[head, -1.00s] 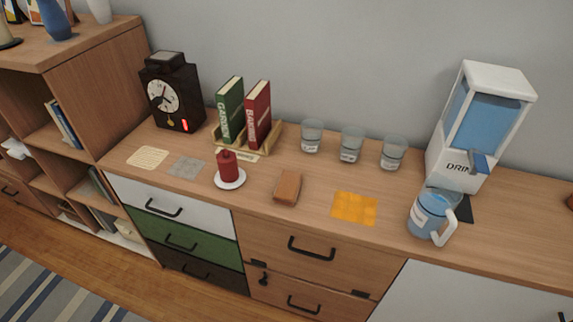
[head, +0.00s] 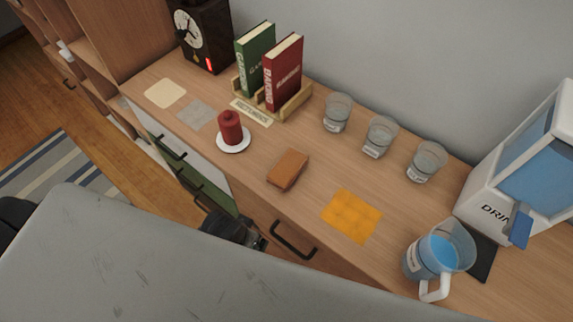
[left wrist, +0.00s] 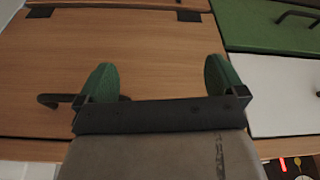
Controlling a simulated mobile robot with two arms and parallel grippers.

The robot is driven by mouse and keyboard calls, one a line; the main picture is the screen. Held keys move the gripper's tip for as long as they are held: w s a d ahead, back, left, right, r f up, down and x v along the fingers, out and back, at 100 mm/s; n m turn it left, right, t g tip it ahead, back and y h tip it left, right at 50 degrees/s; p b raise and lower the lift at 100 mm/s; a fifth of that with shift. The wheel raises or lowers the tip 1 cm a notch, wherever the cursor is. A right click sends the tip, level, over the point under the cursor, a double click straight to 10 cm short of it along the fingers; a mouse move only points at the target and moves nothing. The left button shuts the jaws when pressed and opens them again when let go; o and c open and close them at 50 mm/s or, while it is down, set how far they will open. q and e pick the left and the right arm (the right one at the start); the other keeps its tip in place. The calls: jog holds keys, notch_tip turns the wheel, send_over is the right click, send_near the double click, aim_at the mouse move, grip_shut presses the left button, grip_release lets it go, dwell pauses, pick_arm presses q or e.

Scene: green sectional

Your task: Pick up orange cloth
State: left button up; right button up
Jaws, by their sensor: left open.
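The orange cloth (head: 351,215) lies flat and square on the wooden counter (head: 390,205), near its front edge. It is not visible in the left wrist view. My left gripper (left wrist: 160,78) is open and empty, its green fingertips spread in front of the wooden cabinet front. In the head view, a dark part of my left gripper (head: 235,230) shows beyond my grey arm, below the counter's front edge and to the left of the cloth. My right gripper is not in view.
Left of the cloth are a brown block (head: 288,170) and a red candle (head: 230,128) on a white plate. A blue-filled pitcher (head: 437,255) stands to the right. Several glasses (head: 380,137) and the drink dispenser (head: 520,170) stand behind. A drawer handle (head: 290,240) juts out below the counter.

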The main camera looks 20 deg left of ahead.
pick_arm(q)
jog(key=w+d+r+m+h, duration=0.1)
jog(key=w+d+r, duration=0.1)
jog(key=d+r, duration=0.3)
jog(key=w+d+r+m+h+p, duration=0.1)
jog(key=w+d+r, duration=0.15)
jog(key=r, duration=0.45)
jog(key=w+d+r+m+h, duration=0.1)
jog(key=w+d+r, duration=0.25)
jog(key=r, duration=0.35)
jog(key=w+a+g+y, duration=0.1)
jog(key=w, duration=0.1)
jog(key=w+a+r+n+g+y, duration=0.1)
jog(key=w+a, duration=0.1)
jog(key=w, duration=0.1)
jog(key=w+a+n+g+y, duration=0.1)
jog(key=w+a, duration=0.1)
jog(key=w, duration=0.1)
jog(key=shift+w+r+y, duration=0.1)
jog(key=shift+r+y, duration=0.25)
jog(key=shift+y, duration=0.05)
send_over(289, 164)
jog(key=s, duration=0.2)
jog(key=f, duration=0.4)
jog(key=shift+w+f, duration=0.25)
jog(key=f, duration=0.1)
jog(key=w+f, duration=0.1)
jog(key=f, duration=0.2)
jog(key=shift+w+f, duration=0.35)
jog(key=shift+f, duration=0.4)
